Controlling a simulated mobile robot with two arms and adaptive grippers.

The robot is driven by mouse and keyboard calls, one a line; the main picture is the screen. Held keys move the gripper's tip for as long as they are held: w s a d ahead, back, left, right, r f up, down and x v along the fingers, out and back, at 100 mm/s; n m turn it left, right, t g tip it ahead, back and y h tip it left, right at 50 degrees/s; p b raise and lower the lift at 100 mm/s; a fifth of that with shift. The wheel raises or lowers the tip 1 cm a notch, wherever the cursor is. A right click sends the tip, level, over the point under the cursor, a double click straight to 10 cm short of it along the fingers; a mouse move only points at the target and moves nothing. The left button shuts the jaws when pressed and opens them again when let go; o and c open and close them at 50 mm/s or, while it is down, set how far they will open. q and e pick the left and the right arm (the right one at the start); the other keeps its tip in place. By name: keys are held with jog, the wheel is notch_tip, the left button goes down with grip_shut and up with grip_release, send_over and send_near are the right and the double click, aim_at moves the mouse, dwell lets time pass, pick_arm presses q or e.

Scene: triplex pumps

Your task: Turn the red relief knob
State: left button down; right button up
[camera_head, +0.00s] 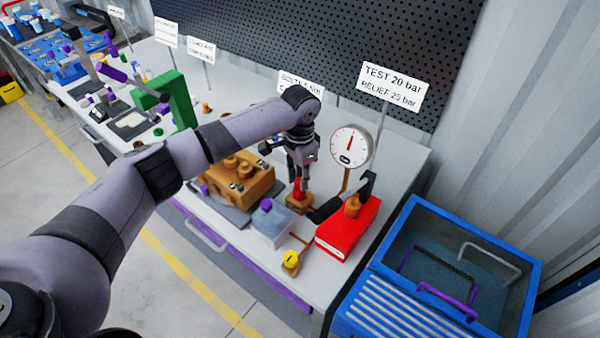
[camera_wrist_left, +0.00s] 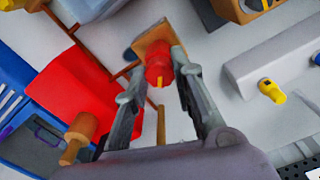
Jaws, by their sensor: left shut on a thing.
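The red relief knob (camera_head: 300,190) stands on a small copper-coloured block (camera_head: 297,206) on the bench, below the gauge. My left gripper (camera_head: 304,182) points down over the knob from above. In the left wrist view the red knob (camera_wrist_left: 158,70) sits between the two fingertips of my left gripper (camera_wrist_left: 160,62), in front of the copper block (camera_wrist_left: 150,42). My left gripper is shut on the knob. The far sides of the knob are partly hidden by the fingers. My right gripper is in neither view.
A round white gauge (camera_head: 350,146) stands behind the knob. A red pump box (camera_head: 340,236) is close on the right, a grey box (camera_head: 268,228) on the left, a yellow knob (camera_head: 291,258) in front. A blue crate (camera_head: 400,235) stands beside the bench.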

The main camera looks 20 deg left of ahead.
pick_arm(q)
jog(key=c, duration=1.3)
grip_release()
jog(key=shift+c, duration=0.2)
notch_tip(320, 180, up, 12)
jog(key=shift+f, duration=0.1)
